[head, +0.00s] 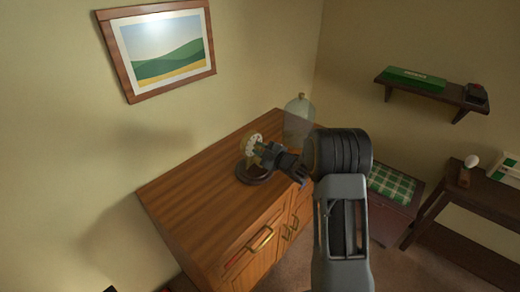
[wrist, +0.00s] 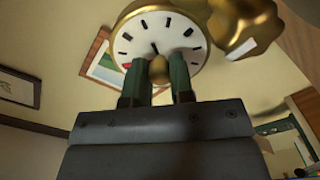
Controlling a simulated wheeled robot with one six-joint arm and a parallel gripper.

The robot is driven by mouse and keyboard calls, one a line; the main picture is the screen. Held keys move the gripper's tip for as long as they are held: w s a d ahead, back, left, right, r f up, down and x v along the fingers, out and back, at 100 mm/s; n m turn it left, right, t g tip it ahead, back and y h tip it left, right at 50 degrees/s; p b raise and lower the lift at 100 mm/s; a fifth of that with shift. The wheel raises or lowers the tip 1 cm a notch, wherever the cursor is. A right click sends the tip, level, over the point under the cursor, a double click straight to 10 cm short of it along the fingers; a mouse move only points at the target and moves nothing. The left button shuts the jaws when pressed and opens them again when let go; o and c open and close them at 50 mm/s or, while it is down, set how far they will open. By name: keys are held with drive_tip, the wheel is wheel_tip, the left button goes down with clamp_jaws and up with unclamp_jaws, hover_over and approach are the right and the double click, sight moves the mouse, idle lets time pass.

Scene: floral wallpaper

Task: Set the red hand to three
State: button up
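A small gold clock (head: 251,144) stands on a dark round base (head: 250,174) on the wooden cabinet. In the wrist view its white face (wrist: 165,25) has black marks and a gold rim. A short red piece (wrist: 127,66), likely part of the red hand, shows at the face's left edge; the rest is hidden. A black hand (wrist: 155,46) shows near the middle. My gripper (wrist: 161,66) is at the face, its two green fingers on either side of a gold knob (wrist: 158,70). The fingers are slightly apart; I cannot tell whether both touch the knob.
A glass dome (head: 298,122) stands behind the clock on the cabinet (head: 190,205). The cabinet top's front left is clear. A framed picture (head: 160,48) hangs on the wall. A shelf (head: 430,92) and a dark side table (head: 470,185) are at right.

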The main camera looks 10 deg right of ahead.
clamp_jaws()
drive_tip(key=m, duration=0.5)
drive_tip(key=shift+b, duration=0.4)
drive_tip(key=m, duration=0.4)
drive_tip(key=shift+m+p, duration=0.3)
drive_tip(key=shift+p, duration=0.1)
drive_tip(key=shift+m, duration=0.3)
drive_tip(key=o, duration=0.5)
unclamp_jaws()
